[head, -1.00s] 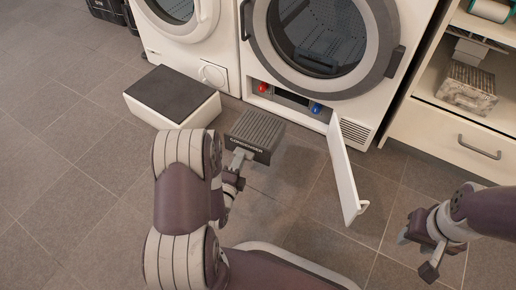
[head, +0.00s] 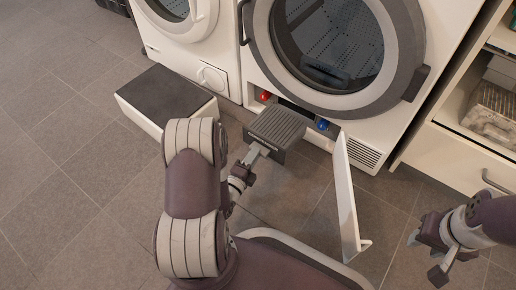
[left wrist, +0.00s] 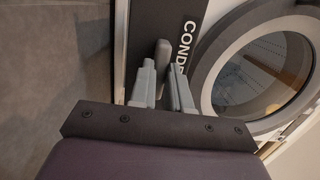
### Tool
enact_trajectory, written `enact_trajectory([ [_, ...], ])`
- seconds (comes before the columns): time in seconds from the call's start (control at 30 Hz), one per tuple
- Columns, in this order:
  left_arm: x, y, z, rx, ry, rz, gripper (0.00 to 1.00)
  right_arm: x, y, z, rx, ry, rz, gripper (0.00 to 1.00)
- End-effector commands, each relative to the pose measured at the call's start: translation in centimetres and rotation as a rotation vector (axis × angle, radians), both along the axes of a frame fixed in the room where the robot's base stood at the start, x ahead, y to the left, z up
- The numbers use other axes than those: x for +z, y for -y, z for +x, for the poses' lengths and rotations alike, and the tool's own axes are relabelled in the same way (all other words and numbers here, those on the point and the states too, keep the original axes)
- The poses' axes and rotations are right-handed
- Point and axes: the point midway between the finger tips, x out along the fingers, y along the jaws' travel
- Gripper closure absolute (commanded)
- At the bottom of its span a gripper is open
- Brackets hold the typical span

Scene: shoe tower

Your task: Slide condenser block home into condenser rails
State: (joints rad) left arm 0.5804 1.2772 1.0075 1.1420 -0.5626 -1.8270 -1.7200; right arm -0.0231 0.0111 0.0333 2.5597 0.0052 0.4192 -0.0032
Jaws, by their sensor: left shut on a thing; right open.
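The condenser block (head: 278,127) is a dark grey ribbed box in front of the right machine's low opening (head: 294,106). It hides most of that opening, so I cannot see the rails or whether the block's far end is inside. My left gripper (head: 250,158) is shut on the handle at the block's near face. In the left wrist view the fingers (left wrist: 166,88) close on the grey handle, with the block's lettered face (left wrist: 150,28) beyond. My right gripper (head: 426,257) is open and empty at the lower right, away from the block.
A red knob (head: 265,96) and a blue knob (head: 322,125) flank the opening. The open white flap door (head: 345,195) stands right of the block. A white box with a dark top (head: 165,98) sits on the floor at left. A drawer cabinet (head: 455,155) stands at right.

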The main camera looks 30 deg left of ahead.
Motion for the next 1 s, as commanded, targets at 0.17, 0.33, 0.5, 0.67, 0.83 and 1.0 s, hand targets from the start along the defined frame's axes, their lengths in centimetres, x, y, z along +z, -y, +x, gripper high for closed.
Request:
enact_trajectory([
  [0.17,0.1,0.0,0.0,0.001,0.004,0.000,1.00,0.0,0.0,0.0,0.000,0.000,0.000,0.57],
  [0.33,0.0,0.1,0.3,0.029,0.018,0.001,1.00,0.0,0.0,0.0,0.000,0.000,0.000,0.57],
  [0.5,0.0,0.3,2.2,0.027,0.019,0.003,1.00,-0.4,0.0,0.0,0.000,0.000,0.000,0.57],
  [0.67,-0.1,0.4,4.0,0.027,0.018,0.002,1.00,-0.8,0.0,0.0,0.000,0.000,0.000,0.57],
  [0.83,0.0,0.5,5.2,0.028,0.018,0.000,1.00,-1.1,0.0,0.0,0.000,0.000,0.000,0.57],
  [1.0,0.1,0.5,5.7,0.030,0.018,0.000,1.00,-1.1,0.0,0.0,0.000,0.000,0.000,0.57],
])
